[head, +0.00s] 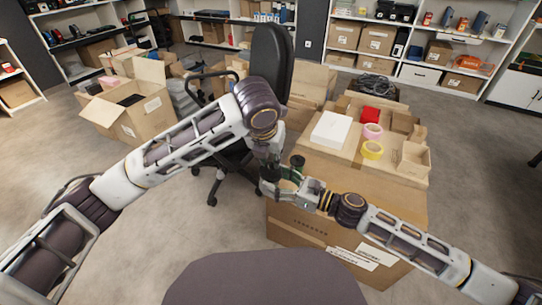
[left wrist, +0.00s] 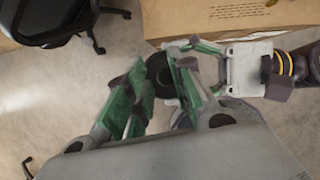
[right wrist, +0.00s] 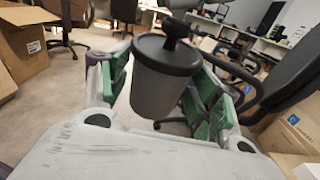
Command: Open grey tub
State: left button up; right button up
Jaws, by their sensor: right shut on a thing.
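The grey tub (right wrist: 165,90) is a small cylinder, upright in the right wrist view, with a dark lid (right wrist: 167,53) and round knob (right wrist: 176,27) on top. The lid sits on the tub. My right gripper (right wrist: 160,95) is shut around the tub's body and holds it in the air; it also shows in the head view (head: 292,187). My left gripper (left wrist: 155,100) is open, its green fingers apart near the dark lid (left wrist: 160,76). It appears empty. In the head view the left gripper (head: 272,178) partly hides the tub, and contact with the knob cannot be told.
A black office chair (head: 270,65) stands close behind my left arm. Open floor lies at left.

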pick_arm(q)
jog(key=v, duration=1.1)
jog(key=shift+s, duration=0.2)
jog(key=shift+r, duration=0.15)
